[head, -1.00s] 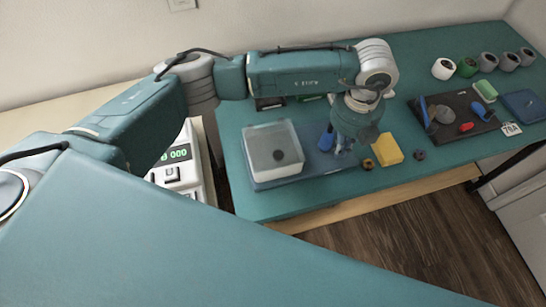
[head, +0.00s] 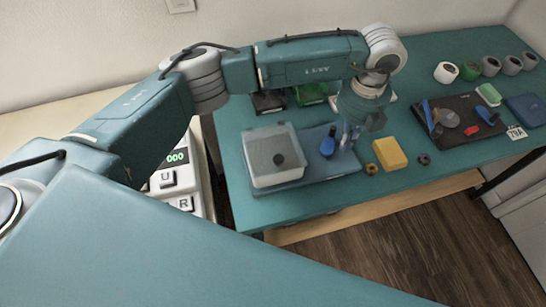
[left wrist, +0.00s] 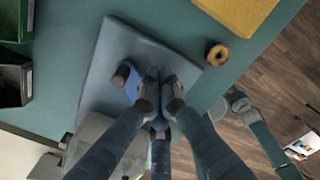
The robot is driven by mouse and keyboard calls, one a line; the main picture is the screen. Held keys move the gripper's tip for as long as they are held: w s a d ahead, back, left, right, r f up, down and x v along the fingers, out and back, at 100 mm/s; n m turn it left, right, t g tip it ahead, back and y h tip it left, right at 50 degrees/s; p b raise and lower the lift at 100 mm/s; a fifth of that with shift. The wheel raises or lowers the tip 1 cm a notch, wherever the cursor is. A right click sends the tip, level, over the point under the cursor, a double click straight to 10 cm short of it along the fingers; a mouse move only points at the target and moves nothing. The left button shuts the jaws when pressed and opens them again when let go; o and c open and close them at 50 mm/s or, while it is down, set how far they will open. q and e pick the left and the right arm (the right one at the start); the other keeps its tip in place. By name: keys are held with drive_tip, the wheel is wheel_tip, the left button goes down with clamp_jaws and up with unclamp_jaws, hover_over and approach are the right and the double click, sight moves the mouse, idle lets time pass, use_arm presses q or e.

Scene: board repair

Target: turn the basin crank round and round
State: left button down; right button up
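The clear-walled basin (head: 273,157) stands on a blue-grey base plate (head: 318,168). The blue crank (head: 327,147) with its dark knob sits beside the basin's right wall. The crank also shows in the left wrist view (left wrist: 132,88), with the dark knob at its upper left. My left gripper (head: 349,136) points down just right of the crank in the head view. In the left wrist view its fingertips (left wrist: 160,92) are close together with a narrow gap, and the knob is outside them. Whether a finger touches the crank is unclear. My right gripper is not seen.
A yellow sponge (head: 390,153) and a brass ring (head: 371,169) lie right of the plate. A dark mat (head: 462,130) with tools is farther right. The table's front edge is close to the plate.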

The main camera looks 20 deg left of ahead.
use_arm(q)
wheel_tip(320, 180, up, 5)
drive_tip(key=p, duration=0.3)
drive_tip(key=shift+r, duration=0.4)
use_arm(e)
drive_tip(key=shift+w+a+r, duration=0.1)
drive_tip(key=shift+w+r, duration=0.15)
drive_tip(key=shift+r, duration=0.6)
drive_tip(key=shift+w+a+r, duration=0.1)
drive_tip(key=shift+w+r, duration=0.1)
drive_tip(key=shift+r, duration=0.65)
